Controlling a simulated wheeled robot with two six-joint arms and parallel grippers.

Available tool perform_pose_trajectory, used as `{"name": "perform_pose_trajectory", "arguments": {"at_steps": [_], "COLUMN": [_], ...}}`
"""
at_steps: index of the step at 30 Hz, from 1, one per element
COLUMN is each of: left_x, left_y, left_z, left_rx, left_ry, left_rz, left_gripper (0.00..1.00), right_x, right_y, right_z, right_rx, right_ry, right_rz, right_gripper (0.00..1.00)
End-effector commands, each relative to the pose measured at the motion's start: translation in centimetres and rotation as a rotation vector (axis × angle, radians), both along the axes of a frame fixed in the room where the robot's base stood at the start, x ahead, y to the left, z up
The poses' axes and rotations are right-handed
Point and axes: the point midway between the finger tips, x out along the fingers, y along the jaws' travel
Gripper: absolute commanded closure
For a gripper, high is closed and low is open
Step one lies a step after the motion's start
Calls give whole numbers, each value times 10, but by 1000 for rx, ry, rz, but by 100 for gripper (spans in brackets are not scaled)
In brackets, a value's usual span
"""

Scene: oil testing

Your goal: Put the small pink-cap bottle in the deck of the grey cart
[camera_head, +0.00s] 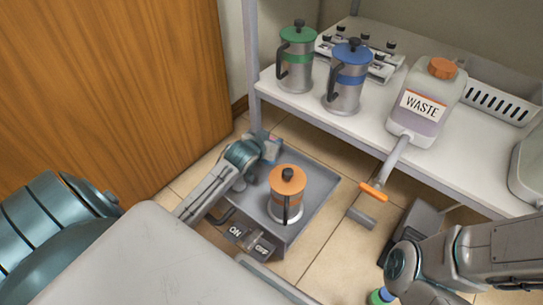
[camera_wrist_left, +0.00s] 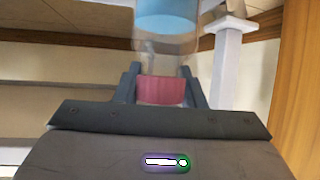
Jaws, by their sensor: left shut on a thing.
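My left gripper (camera_head: 268,146) is shut on the small pink-cap bottle (camera_head: 275,141), above the far left edge of the grey cart's deck (camera_head: 320,188). In the left wrist view, the pink cap (camera_wrist_left: 162,90) sits between the two fingers, and the clear bottle body with blue contents (camera_wrist_left: 167,20) extends past them, cut by the top edge. In the head view the bottle is small and partly hidden by the gripper. A steel canister with an orange lid (camera_head: 287,190) stands on the deck.
ON and OFF labels (camera_head: 248,240) mark the cart's near side. A white shelf (camera_head: 300,104) behind holds green-lidded (camera_head: 297,62) and blue-lidded (camera_head: 346,85) canisters and a WASTE jug (camera_head: 425,105). An orange-banded tube (camera_head: 375,193) hangs right of the cart. A wooden panel (camera_head: 110,80) stands left.

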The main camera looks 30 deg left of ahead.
Motion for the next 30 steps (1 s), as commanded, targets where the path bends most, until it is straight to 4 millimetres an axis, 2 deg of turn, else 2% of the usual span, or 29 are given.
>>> {"name": "perform_pose_trajectory", "arguments": {"at_steps": [11,22,23,24,26,30], "left_x": [0,0,0,0,0,0], "left_y": [0,0,0,0,0,0], "left_z": [-42,-43,-44,-44,-44,-44], "left_rx": [0,0,0,0,0,0], "left_ry": [-1,-1,1,0,0,0], "left_rz": [0,0,0,0,0,0], "left_gripper": [92,92,62,54,42,42], "right_x": [0,1,1,1,1,1], "right_y": [0,0,0,0,0,0], "right_z": [-33,-30,-30,-31,-31,-31], "right_rx": [0,0,0,0,0,-1], "right_ry": [1,2,2,2,2,2], "right_rz": [3,4,4,4,4,4], "right_gripper": [100,100,100,100,100,100]}}
